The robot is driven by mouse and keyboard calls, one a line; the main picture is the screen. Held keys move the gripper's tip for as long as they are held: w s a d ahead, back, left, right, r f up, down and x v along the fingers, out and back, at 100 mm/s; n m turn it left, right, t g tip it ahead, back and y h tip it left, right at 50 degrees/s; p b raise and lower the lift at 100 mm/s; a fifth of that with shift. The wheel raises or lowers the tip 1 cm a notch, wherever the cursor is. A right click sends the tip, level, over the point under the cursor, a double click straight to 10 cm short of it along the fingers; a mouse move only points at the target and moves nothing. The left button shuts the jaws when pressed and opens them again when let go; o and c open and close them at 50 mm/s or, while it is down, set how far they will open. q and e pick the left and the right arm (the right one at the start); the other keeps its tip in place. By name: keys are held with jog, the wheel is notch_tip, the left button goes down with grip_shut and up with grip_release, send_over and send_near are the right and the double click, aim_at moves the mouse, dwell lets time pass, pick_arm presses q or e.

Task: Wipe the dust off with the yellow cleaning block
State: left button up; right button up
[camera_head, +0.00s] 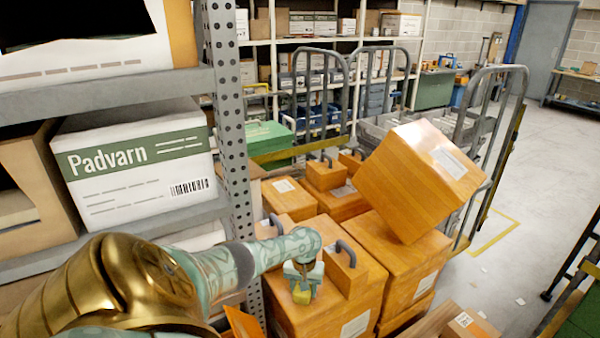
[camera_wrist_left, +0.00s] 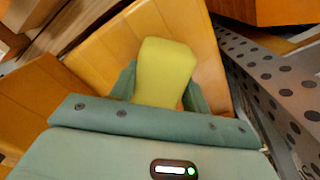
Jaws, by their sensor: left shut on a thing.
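The yellow cleaning block (camera_head: 301,296) is small and sits between the fingers of my left gripper (camera_head: 303,279). In the left wrist view the block (camera_wrist_left: 165,70) fills the space between the two green fingers of the left gripper (camera_wrist_left: 162,90), which is shut on it. The block is over the top of an orange wooden box (camera_head: 345,305), close to its surface; I cannot tell whether it touches. A dark curved handle (camera_head: 346,252) stands on a block beside the gripper. I cannot make out any dust. My right gripper is not in view.
A large orange box (camera_head: 415,180) sits tilted on the stack. Grey cart rails (camera_head: 487,120) rise behind.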

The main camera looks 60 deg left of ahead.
aim_at(309, 292)
pick_arm(q)
jog(key=shift+s+d+r+p, duration=0.1)
jog(key=shift+s+d+p, duration=0.1)
jog(key=shift+d+p, duration=0.8)
jog(key=shift+d, duration=0.6)
jog(key=shift+d+p, duration=0.9)
jog(key=shift+d, duration=0.05)
jog(key=shift+d+r+p, duration=0.1)
jog(key=shift+d+p, duration=0.2)
jog(key=shift+d, duration=0.3)
jog(key=shift+a, duration=0.1)
notch_tip(309, 292, up, 6)
jog(key=p, duration=0.6)
